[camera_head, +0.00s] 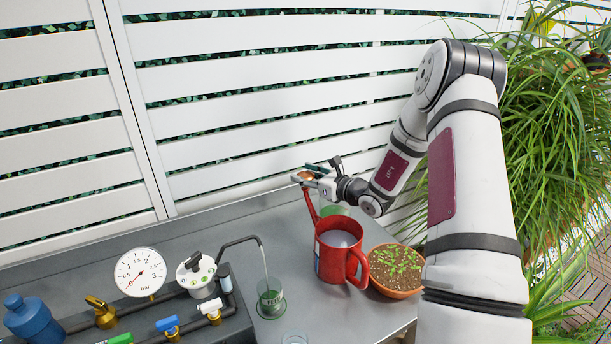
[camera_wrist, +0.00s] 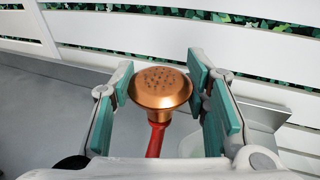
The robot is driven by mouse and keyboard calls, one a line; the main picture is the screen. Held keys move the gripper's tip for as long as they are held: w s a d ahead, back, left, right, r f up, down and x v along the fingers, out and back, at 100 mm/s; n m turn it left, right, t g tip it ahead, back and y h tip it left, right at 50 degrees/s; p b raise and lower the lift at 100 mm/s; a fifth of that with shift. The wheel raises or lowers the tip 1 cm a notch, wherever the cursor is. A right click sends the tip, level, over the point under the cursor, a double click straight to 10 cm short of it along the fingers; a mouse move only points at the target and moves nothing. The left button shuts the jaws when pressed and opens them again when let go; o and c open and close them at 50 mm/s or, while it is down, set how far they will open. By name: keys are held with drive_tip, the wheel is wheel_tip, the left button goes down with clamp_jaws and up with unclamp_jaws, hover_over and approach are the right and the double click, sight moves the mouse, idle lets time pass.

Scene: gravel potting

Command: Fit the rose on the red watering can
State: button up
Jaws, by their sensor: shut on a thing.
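The red watering can (camera_head: 333,262) stands upright on the grey bench, its spout (camera_head: 309,206) rising toward the back left and its handle on the right. The copper rose (camera_wrist: 160,88) is a round, perforated head between the teal pads of my gripper (camera_wrist: 163,88). In the wrist view the rose sits at the top end of the red spout (camera_wrist: 156,138). Whether it is fully seated on the tip cannot be told. In the head view my gripper (camera_head: 306,177) is at the spout's tip, with the rose partly hidden by the fingers.
A terracotta bowl of seedlings (camera_head: 396,270) stands close to the can's right. A glass of green liquid (camera_head: 270,299) stands under a thin pipe at the left. A pressure gauge (camera_head: 140,272) and valves occupy the front left. The white slatted fence (camera_head: 260,95) rises behind the bench.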

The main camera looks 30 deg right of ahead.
drive_tip(key=shift+f, duration=0.25)
idle(0.5)
drive_tip(key=o, duration=1.7)
drive_tip(key=shift+c, duration=0.2)
drive_tip(key=shift+r+p, duration=1.3)
drive_tip(key=shift+r, duration=2.7)
clamp_jaws()
